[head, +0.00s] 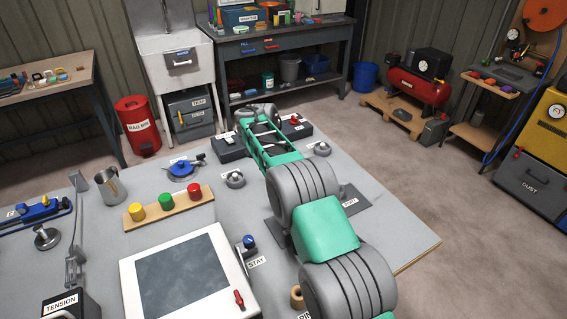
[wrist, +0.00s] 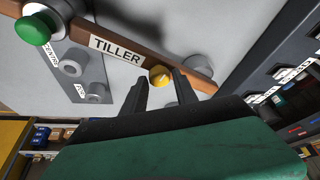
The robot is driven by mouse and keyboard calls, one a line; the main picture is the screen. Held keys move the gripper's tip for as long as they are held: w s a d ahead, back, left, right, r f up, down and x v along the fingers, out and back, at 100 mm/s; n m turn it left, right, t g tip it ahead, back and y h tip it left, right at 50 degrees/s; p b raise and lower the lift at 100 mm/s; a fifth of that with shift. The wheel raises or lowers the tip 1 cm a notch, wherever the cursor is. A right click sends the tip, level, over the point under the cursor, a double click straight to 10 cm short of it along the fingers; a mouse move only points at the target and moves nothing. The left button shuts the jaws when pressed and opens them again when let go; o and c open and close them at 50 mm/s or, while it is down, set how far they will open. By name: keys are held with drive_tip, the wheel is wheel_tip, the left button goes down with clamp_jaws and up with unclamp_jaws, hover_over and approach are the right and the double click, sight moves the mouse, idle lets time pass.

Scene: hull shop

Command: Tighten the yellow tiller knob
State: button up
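The yellow knob (wrist: 160,76) sits on a brown wooden bar (wrist: 131,50) with a TILLER label in the wrist view. My gripper (wrist: 159,82) is open, its two dark fingers on either side of the knob in this view. I cannot tell whether either finger touches it. In the head view my arm reaches away toward the far edge of the table. I cannot make out the tiller knob there.
In the wrist view a green knob (wrist: 33,30) stands on a grey part near the bar. In the head view a wooden strip (head: 168,208) holds yellow, green and red knobs. A metal mug (head: 111,187) and a white-framed panel (head: 185,277) share the table.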

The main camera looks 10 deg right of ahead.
drive_tip(key=shift+o, duration=1.3)
drive_tip(key=v, duration=0.7)
drive_tip(key=shift+r, duration=0.35)
drive_tip(key=shift+s+a, duration=0.1)
